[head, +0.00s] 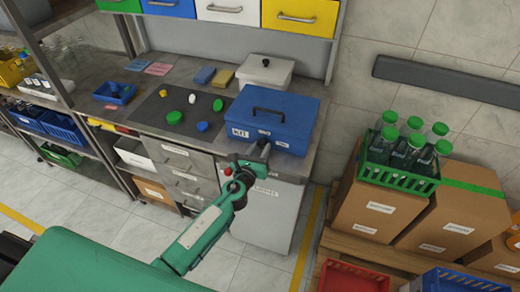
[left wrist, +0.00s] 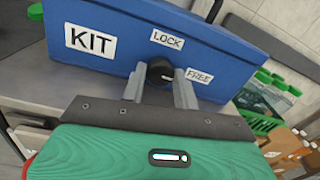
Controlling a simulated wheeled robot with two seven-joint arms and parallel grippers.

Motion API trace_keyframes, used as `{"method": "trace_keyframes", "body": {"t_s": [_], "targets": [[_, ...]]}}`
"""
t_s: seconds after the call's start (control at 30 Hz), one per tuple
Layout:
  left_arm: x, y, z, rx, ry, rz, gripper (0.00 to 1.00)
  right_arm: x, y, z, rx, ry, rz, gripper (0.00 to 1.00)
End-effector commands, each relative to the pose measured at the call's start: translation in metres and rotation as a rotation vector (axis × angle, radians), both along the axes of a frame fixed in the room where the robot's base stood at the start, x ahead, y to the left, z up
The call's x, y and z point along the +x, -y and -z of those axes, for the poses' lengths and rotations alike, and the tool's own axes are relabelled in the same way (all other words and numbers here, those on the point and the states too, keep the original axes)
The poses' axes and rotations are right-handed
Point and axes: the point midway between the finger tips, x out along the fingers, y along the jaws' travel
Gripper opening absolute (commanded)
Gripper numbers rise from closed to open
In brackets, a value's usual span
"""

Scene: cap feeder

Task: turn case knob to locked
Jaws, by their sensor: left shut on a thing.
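The blue case (head: 272,112) with a dark top handle stands at the right end of the workbench. Its front carries a KIT label, and the left wrist view shows the case front (left wrist: 85,70) close up. A small black knob (left wrist: 160,71) sits on that front, below the LOCK label (left wrist: 167,39) and left of the FREE label (left wrist: 199,76). A short white mark on the knob appears to lie toward the FREE side. My left gripper (head: 259,151) is at the case front, its two fingers on either side of the knob and shut on it. The right gripper is out of view.
A dark mat (head: 182,122) with several coloured caps lies left of the case. A white lidded box (head: 265,74) stands behind it. Cartons and a green crate of bottles (head: 396,180) stand to the right. Floor in front of the bench is clear.

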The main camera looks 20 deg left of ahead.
Motion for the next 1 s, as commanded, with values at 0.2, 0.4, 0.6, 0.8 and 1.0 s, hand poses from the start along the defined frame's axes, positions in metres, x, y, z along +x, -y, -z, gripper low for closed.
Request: {"method": "trace_keyframes", "body": {"t_s": [0.2, 0.4, 0.6, 0.8, 1.0], "targets": [[0.000, 0.000, 0.002, -0.090, -0.003, 0.000, 0.07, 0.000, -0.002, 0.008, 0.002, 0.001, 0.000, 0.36], [0.000, 0.001, 0.004, -0.246, -0.008, 0.000, 0.07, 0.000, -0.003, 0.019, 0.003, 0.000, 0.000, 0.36], [0.000, 0.000, 0.004, -0.436, -0.014, 0.000, 0.07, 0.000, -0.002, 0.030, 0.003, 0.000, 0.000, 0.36], [0.000, 0.001, 0.004, -0.627, -0.022, 0.000, 0.07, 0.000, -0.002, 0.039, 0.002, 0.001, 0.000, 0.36], [0.000, 0.001, 0.004, -0.817, -0.029, 0.000, 0.07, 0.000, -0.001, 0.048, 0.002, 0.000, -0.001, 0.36]]}}
